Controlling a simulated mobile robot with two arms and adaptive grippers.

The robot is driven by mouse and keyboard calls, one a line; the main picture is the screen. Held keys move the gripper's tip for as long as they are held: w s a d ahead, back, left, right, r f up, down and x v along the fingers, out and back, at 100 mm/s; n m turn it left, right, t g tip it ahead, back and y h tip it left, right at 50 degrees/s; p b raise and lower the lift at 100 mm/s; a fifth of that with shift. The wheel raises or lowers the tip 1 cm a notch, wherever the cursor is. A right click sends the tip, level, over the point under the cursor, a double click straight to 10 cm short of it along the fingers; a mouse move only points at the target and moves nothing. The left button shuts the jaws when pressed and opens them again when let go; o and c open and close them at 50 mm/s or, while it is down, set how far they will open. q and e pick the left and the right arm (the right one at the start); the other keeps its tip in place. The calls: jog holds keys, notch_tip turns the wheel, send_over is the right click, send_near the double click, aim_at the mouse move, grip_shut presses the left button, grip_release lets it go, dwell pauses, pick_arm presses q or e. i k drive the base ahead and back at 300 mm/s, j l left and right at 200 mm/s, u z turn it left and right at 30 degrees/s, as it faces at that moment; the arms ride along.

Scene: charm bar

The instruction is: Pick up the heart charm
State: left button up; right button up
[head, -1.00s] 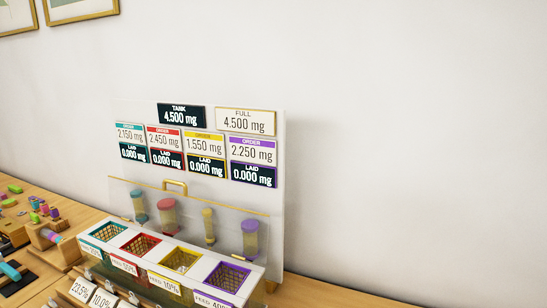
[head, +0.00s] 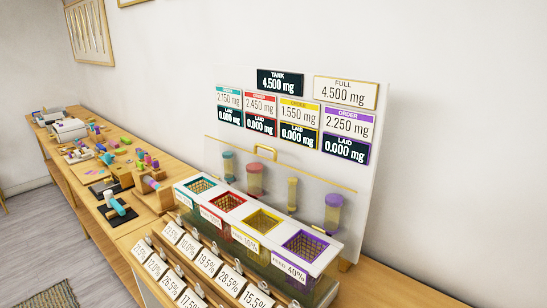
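I cannot make out a heart charm in the head view. Many small coloured pieces (head: 108,147) lie on the long wooden bench at the left, too small to tell their shapes. Neither of my grippers shows in this view.
A white dispenser with teal, red, yellow and purple framed baskets (head: 262,221) stands on the bench (head: 402,289). Behind it is a white sign board (head: 365,180). Percentage cards (head: 207,262) stand in front. A wooden stand (head: 152,184) is to the left. Grey floor (head: 50,235) lies open at lower left.

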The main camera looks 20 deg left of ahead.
aim_at(180, 272)
jog(key=k+u, duration=0.2)
jog(key=u, duration=1.05)
jog(key=i+j, duration=0.15)
jog(key=j, duration=0.15)
jog(key=i+j+z, duration=0.15)
jog(key=j, duration=0.45)
jog(key=i+j+z, duration=0.1)
jog(key=j, duration=0.1)
jog(key=i+l, duration=0.1)
jog(key=i, duration=0.1)
